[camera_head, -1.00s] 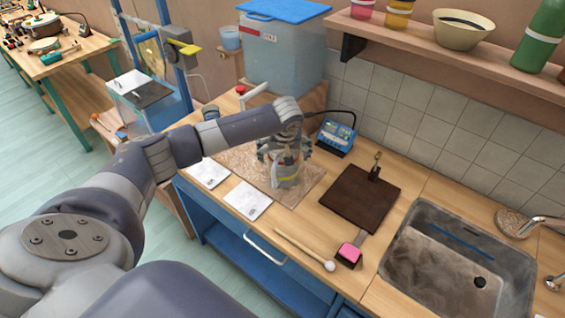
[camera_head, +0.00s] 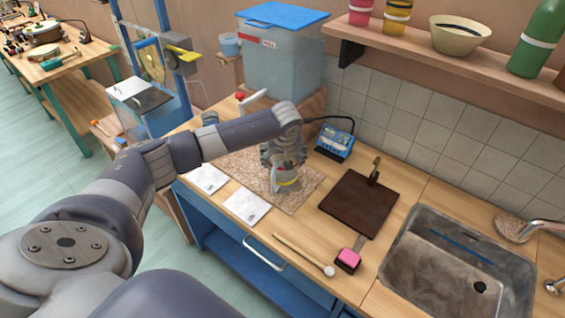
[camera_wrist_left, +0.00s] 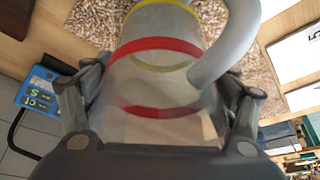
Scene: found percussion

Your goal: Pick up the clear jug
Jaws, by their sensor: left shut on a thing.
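The clear jug (camera_head: 284,183) is in the head view over the speckled mat (camera_head: 240,168) on the bench. In the left wrist view the jug (camera_wrist_left: 155,78) fills the middle, with red and yellow bands and a curved grey handle on the right. My left gripper (camera_head: 283,158) comes down from above and is shut on the jug's body, one finger on each side. The fingers also show in the left wrist view (camera_wrist_left: 160,105). I cannot tell whether the jug's base touches the mat. My right gripper is not in view.
White cards (camera_head: 246,206) lie at the mat's front. A blue meter (camera_head: 335,142) stands behind right, and a dark board (camera_head: 357,204) lies to the right. A sink (camera_head: 440,258) is at far right.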

